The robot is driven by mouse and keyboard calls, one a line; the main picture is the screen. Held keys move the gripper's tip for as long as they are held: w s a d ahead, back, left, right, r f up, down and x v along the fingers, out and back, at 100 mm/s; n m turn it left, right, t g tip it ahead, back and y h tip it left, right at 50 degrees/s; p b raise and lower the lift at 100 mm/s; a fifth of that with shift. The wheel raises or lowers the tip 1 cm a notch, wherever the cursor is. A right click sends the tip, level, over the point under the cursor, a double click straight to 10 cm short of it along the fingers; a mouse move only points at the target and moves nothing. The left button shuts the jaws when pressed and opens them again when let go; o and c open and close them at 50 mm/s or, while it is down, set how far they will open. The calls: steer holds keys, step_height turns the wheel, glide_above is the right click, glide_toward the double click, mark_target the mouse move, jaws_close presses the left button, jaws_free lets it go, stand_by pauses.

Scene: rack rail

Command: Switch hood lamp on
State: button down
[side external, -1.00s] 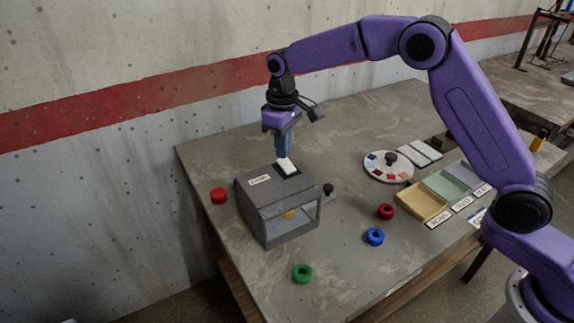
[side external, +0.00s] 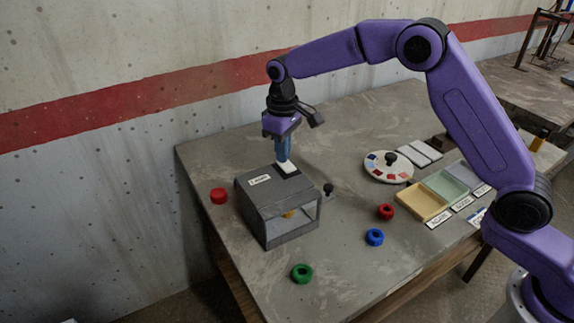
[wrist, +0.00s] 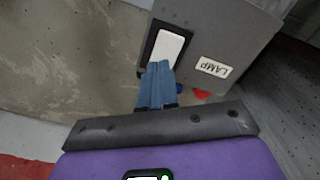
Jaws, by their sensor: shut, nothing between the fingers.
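The grey hood (side external: 275,205) stands on the left part of the table, with a clear front window. A white rocker switch (side external: 288,168) in a dark frame is on its top, beside a LAMP label (side external: 260,180). The switch (wrist: 167,47) and the label (wrist: 213,68) also show in the wrist view. My gripper (side external: 283,160) is shut and empty, pointing down at the rocker's far end. In the wrist view, the blue fingertips (wrist: 160,66) overlap the rocker's near edge and appear to touch it. A small orange-yellow thing (side external: 288,214) shows inside the hood.
A red ring (side external: 219,196) lies left of the hood. A black knob (side external: 328,189) stands close to its right. Green (side external: 302,273), blue (side external: 375,237) and red (side external: 385,211) rings lie in front and right. A round palette (side external: 375,170) and coloured trays (side external: 422,203) are farther right.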

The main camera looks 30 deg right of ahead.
steer(key=shift+f, duration=0.15)
steer(key=shift+r, duration=3.55)
steer(key=s+d+r+n, duration=0.1)
steer(key=s+d+n, duration=0.1)
steer(key=s, duration=0.8)
steer(key=s+d+r+n, duration=0.1)
steer(key=s, duration=0.9)
steer(key=s+d+f+n, duration=0.1)
steer(key=s+d+f, duration=0.1)
steer(key=s+d, duration=0.4)
steer(key=s+d+f+n, duration=0.2)
steer(key=s+d, duration=0.4)
steer(key=s, duration=0.7)
steer(key=shift+s+d+n, duration=0.25)
steer(key=shift+s+n, duration=0.05)
steer(key=shift+s, duration=0.05)
